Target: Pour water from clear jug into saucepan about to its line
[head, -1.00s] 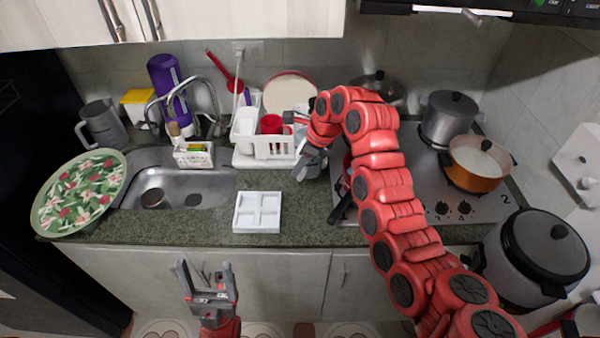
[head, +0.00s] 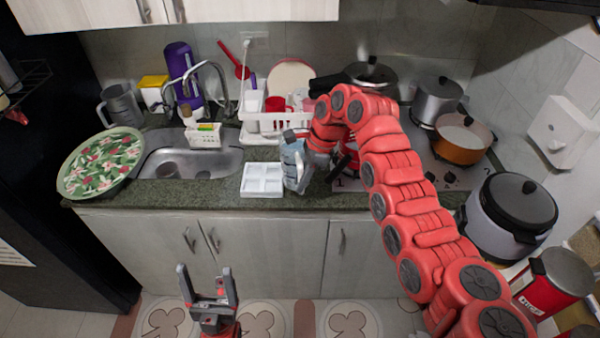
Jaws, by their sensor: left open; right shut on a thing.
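A clear, bluish jug (head: 291,158) with a dark top stands upright or nearly so at the counter, just right of the white tray. My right gripper (head: 303,172) is shut on it from the right; its fingers are partly hidden. I cannot tell whether the jug touches the counter, nor its water level. A red pan with a dark handle (head: 338,170), perhaps the saucepan, is on the stove's left, mostly hidden behind my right arm. Its inside and line are not visible. My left gripper (head: 206,288) is open and empty, low in front of the cabinets.
A white sectioned tray (head: 262,179) lies on the counter (head: 215,195). The sink (head: 190,163) and a floral plate (head: 102,162) are left. A dish rack (head: 265,125) stands behind. An orange pot (head: 461,139) and a grey pot (head: 436,100) are on the stove's right.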

